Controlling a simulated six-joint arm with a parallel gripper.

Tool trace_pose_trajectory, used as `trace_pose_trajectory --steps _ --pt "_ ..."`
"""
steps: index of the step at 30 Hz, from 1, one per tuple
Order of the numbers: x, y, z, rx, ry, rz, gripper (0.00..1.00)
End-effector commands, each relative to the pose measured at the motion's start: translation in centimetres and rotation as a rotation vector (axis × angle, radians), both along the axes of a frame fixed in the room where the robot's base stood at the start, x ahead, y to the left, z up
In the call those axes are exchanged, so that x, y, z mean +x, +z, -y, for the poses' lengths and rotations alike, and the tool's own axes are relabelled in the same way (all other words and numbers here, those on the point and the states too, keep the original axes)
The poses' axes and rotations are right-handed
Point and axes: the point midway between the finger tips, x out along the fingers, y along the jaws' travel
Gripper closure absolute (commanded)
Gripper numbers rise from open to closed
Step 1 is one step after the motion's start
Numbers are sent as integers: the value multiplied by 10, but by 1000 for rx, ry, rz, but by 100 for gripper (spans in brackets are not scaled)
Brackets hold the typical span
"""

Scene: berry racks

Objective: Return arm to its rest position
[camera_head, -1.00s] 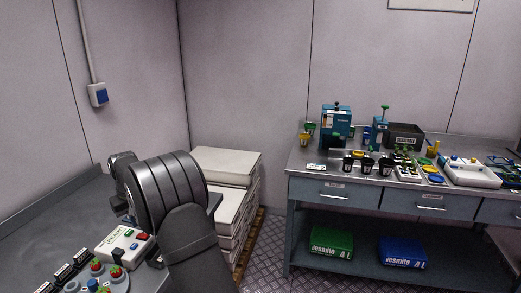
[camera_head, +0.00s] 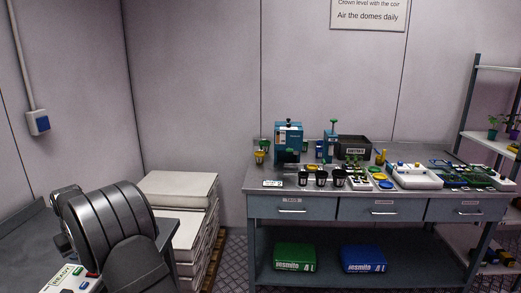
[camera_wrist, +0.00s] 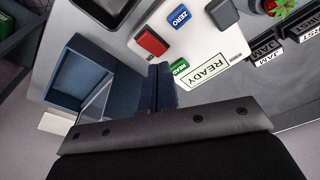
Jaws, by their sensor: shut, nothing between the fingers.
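My gripper (camera_wrist: 162,85) shows in the wrist view with its two dark blue fingers together, shut and empty. It is over or in front of a white device (camera_wrist: 120,45) with a READY label, a red button (camera_wrist: 151,41), a blue ZERO button (camera_wrist: 180,17) and a green button (camera_wrist: 179,67). I cannot tell whether the fingertips touch the device. In the head view my dark arm links (camera_head: 112,228) fill the lower left and hide part of the same device (camera_head: 68,280). The gripper itself is hidden there.
A grey workbench (camera_head: 320,190) with pots, blue presses and trays stands at the right. A stack of white sacks (camera_head: 178,190) stands just behind my arm. Green (camera_head: 294,257) and blue (camera_head: 363,259) boxes sit on the bench's lower shelf. Patterned floor lies between.

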Motion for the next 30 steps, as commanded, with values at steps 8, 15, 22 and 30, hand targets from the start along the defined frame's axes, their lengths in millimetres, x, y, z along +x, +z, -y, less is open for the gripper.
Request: trace_pose_trajectory --steps 8,15,22,30 --pt "0 22 1 -4 0 -3 100" --pt "0 -27 1 -3 0 -2 100" --pt "0 12 -1 6 1 3 100" --pt "-1 61 5 15 6 5 100"
